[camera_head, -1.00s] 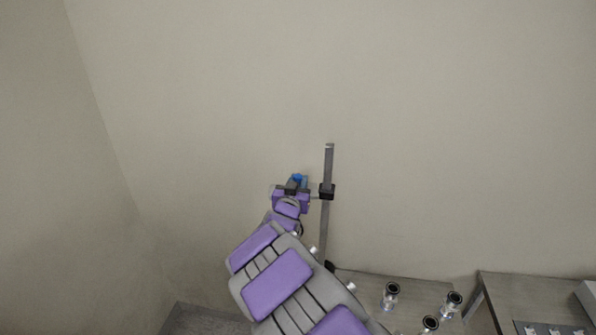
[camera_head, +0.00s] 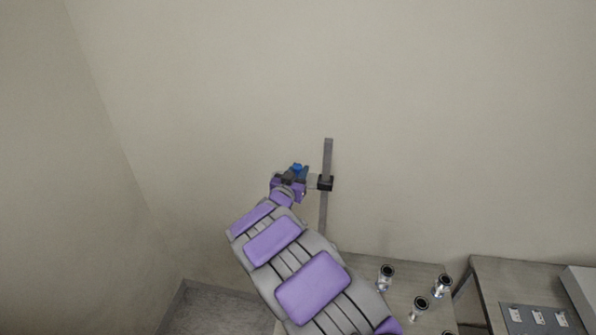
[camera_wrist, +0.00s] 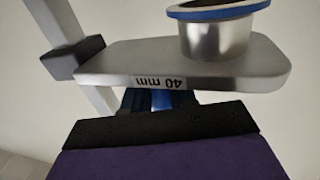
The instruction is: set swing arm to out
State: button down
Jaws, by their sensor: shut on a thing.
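The swing arm (camera_wrist: 110,60) is a flat grey plate marked "40 mm". In the wrist view it runs across from a black clamp (camera_wrist: 72,57) on an upright post. A metal cup with a blue rim (camera_wrist: 215,30) sits on its right end. In the head view the clamp (camera_head: 325,183) sits on the post (camera_head: 327,155), with the arm pointing left. My gripper (camera_wrist: 155,98) is shut on the swing arm. Its dark and blue fingers are mostly hidden under the plate. In the head view my gripper (camera_head: 294,175) is left of the post.
A grey table (camera_head: 405,268) with several metal flanged fittings (camera_head: 386,275) stands at lower right. A second table (camera_head: 490,270) with a panel (camera_head: 535,318) is farther right. The bare wall is behind the post, and the left floor is clear.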

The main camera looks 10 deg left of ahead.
jog(key=shift+a+r+t, duration=0.15)
jog(key=shift+a+r, duration=0.05)
jog(key=shift+r, duration=0.35)
jog(key=shift+a+r+t, duration=0.15)
jog(key=shift+r, duration=0.4)
jog(key=c, duration=1.3)
grip_release()
jog(key=shift+o, duration=0.8)
jog(key=shift+s+d+r, duration=0.1)
jog(key=shift+s+r, duration=0.1)
jog(key=shift+s, duration=0.2)
jog(key=shift+o, duration=0.3)
jog(key=shift+s, duration=0.25)
jog(key=shift+w+f, duration=0.3)
jog(key=shift+f, duration=0.4)
jog(key=shift+d+f, duration=0.1)
jog(key=shift+f, duration=0.2)
jog(key=shift+w, duration=0.15)
jog(key=b+v, duration=0.1)
jog(key=v, duration=1.6)
